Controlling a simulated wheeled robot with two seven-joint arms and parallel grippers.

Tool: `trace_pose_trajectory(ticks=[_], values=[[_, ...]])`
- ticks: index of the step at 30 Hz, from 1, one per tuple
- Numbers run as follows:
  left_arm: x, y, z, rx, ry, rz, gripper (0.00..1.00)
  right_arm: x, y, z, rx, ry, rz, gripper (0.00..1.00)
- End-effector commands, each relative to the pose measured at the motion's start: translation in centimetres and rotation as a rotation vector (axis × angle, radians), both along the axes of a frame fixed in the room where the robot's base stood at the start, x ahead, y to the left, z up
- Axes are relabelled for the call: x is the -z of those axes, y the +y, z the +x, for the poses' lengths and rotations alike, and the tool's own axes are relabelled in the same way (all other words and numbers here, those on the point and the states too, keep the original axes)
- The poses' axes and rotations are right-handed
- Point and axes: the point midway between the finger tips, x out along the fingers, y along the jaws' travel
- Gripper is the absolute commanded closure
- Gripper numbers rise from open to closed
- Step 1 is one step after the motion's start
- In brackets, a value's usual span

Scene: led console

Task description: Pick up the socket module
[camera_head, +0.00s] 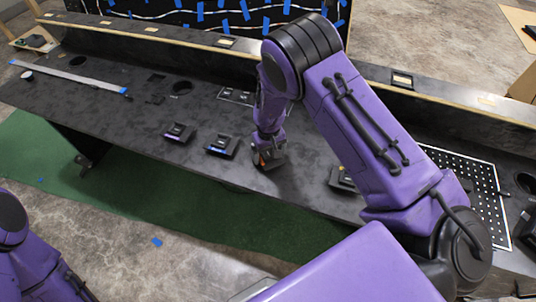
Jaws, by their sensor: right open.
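Several small black modules sit in a row on the dark console top. One with a purple front edge (179,133) is at the left, and one with a blue front edge (222,146) is beside it. A third black module (270,161) with an orange part lies under my right gripper (264,150). A fourth module (342,180) is partly hidden behind my right arm. I cannot tell from their looks which one is the socket module. My right gripper points down at the third module, open, its fingertips small and partly hidden. My left gripper is out of view; only its arm shows at the lower left.
The console top (110,110) has round holes and a raised back ledge (160,37). A metal strip (70,77) lies at the left. Green mat (200,205) covers the floor in front.

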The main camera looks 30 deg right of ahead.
Motion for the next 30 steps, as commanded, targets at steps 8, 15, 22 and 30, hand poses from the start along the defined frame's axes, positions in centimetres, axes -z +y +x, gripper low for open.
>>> trace_pose_trajectory(ticks=[8, 15, 22, 30], values=[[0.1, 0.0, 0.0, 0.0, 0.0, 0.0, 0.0, 0.0, 0.0, 0.0, 0.0, 0.0, 0.0, 0.51], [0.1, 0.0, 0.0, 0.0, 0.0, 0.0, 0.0, -0.1, 0.0, 0.0, 0.0, 0.0, 0.0, 0.56], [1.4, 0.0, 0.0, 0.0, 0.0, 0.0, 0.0, -2.1, 0.0, 0.2, 0.0, -0.004, 0.001, 0.56], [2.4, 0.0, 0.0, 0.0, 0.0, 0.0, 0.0, -9.3, 2.3, -4.5, -0.001, -0.006, 0.0, 0.56]])
